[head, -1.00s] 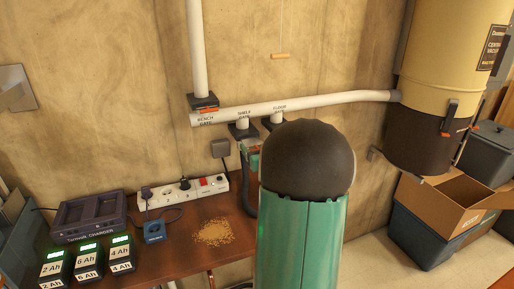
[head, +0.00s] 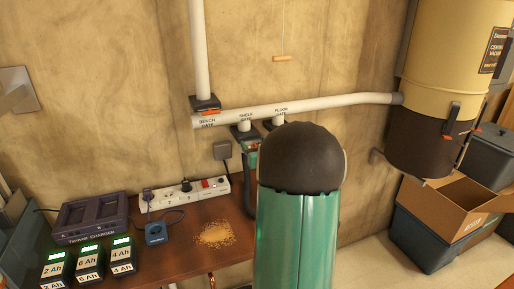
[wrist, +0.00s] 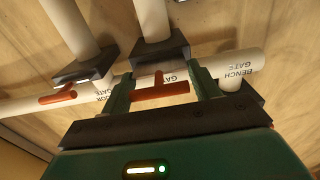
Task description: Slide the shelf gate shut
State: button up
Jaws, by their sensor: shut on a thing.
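The shelf gate is a dark block on a short white pipe stub. It shows in the head view (head: 241,132) below the long white pipe, and in the wrist view (wrist: 160,52) at the middle. Its orange handle (wrist: 160,91) sticks out from it between my fingers. My gripper (wrist: 162,88) has its two green fingers on either side of this handle and is shut on it. In the head view my arm hides most of the gripper.
The bench gate (head: 205,103) is left of the shelf gate and the floor gate (head: 275,124) is right of it. A workbench (head: 185,240) below holds a power strip (head: 187,193), charger (head: 92,217), batteries and sawdust. A vacuum canister (head: 445,60) hangs at right.

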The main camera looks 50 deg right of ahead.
jog(key=o, duration=1.2)
jog(key=shift+c, duration=0.2)
jog(key=v, duration=1.4)
